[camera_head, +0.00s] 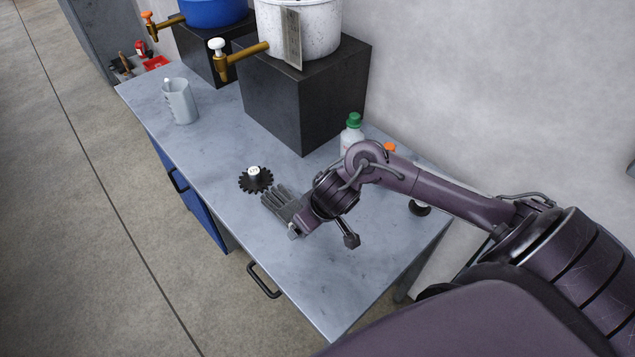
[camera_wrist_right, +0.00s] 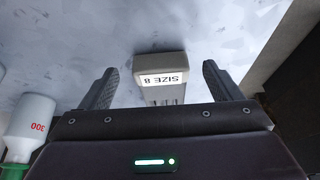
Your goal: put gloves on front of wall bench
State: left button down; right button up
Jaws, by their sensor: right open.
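The gloves (camera_head: 280,201) are grey with spread fingers and lie on the grey wall bench (camera_head: 218,195). In the right wrist view the gloves (camera_wrist_right: 163,68) show their cuff end with a white "SIZE 8" label. My right gripper (camera_head: 321,236) is above the bench by the cuff end and partly covers it. In the wrist view its two fingers (camera_wrist_right: 161,84) are apart, with the cuff between them in the picture. Whether they touch it I cannot tell. My left gripper is not in view.
A black toothed disc with a white top (camera_head: 256,178) lies just beside the gloves. A green-capped bottle (camera_head: 352,136) stands behind my arm. A white pot (camera_head: 310,30) sits on a black block (camera_head: 290,90). A measuring jug (camera_head: 180,102) stands left. The bench's near end is clear.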

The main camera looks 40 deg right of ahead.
jog(key=p+v, duration=0.2)
jog(key=v, duration=0.7)
jog(key=shift+r, duration=0.2)
jog(key=shift+s+a, duration=0.1)
jog(key=shift+a, duration=0.05)
